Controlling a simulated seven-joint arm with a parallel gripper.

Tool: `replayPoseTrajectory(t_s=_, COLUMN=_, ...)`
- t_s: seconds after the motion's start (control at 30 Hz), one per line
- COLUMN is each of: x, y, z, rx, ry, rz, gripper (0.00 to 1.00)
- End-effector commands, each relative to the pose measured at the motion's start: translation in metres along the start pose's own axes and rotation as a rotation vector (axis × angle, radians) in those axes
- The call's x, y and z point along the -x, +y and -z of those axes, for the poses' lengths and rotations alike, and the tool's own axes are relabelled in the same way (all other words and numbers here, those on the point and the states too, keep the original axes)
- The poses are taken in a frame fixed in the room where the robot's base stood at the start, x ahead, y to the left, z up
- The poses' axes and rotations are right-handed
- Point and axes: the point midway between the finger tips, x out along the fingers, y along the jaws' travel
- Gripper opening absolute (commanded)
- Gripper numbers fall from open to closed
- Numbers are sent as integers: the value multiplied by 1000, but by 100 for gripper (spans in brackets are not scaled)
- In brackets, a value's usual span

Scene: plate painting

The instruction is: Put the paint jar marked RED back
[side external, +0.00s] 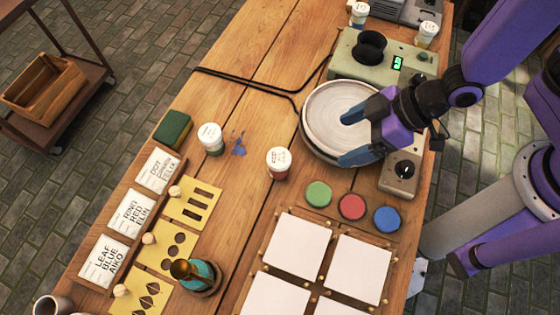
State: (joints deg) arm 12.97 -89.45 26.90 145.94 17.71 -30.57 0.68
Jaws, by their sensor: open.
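A paint jar with a white lid and a reddish body (278,163) stands upright on the table, left of the round plate. Its lid lettering is too small to read. A second white-lidded jar with a greenish body (210,139) stands further left, beside a blue paint smear (239,145). My gripper (347,139) is open and empty over the pale round plate (322,105) on its turntable. Its blue fingers are spread, apart from both jars, and the reddish jar is to the left of them.
Two more white-lidded jars stand at the back, one left (358,15) and one right (427,35). Green, red and blue discs (352,206) lie in front of the plate. Label cards (132,212), stencils (192,204) and white tiles (297,245) fill the front. Black cables (250,83) cross the table.

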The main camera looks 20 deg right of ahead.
Motion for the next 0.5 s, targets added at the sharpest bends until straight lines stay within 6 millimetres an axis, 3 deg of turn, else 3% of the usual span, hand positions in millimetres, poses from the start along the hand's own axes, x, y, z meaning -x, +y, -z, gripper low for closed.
replayPoseTrajectory(t_s=0.13, x=-20, y=-2, z=6, rx=12, ry=79, rz=-29, gripper=86)
replayPoseTrajectory(t_s=0.5, x=-36, y=-2, z=13, rx=20, ry=133, rz=-47, gripper=86)
